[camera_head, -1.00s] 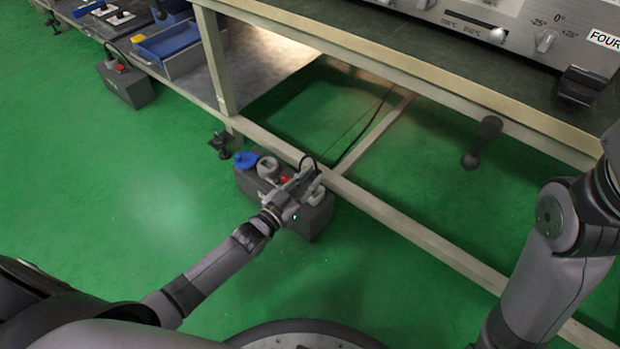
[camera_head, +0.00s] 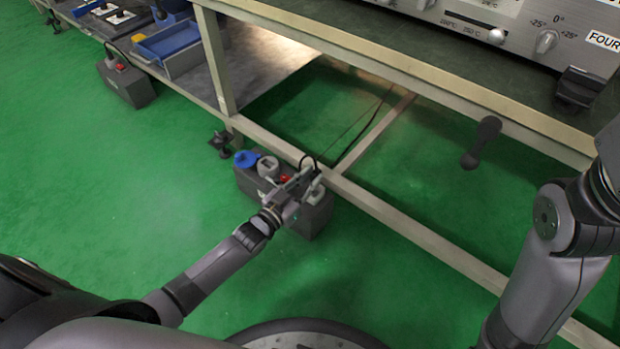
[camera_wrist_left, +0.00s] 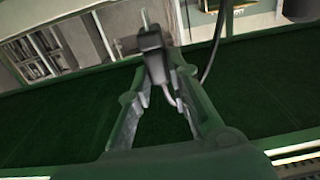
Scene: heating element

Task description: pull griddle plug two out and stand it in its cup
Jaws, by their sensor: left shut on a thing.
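My left gripper (camera_head: 306,178) is low over the dark grey socket box (camera_head: 304,220) on the floor beside the bench's lower rail. In the left wrist view its fingers (camera_wrist_left: 160,88) are closed around a dark plug (camera_wrist_left: 152,55) with a cable curving from it. In the head view the plug is mostly hidden by the gripper, with a black cable loop above. I cannot tell whether the plug is in or out of its socket. A blue cup-like piece (camera_head: 246,159) and a grey-white round cup (camera_head: 268,167) are at the box's left end. The right gripper is not clearly visible.
The bench's lower rail (camera_head: 400,228) runs close behind the box. A second grey box (camera_head: 127,84) stands on the floor at upper left. A blue tray (camera_head: 168,42) sits on the lower shelf. Green floor (camera_head: 140,190) to the left is clear.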

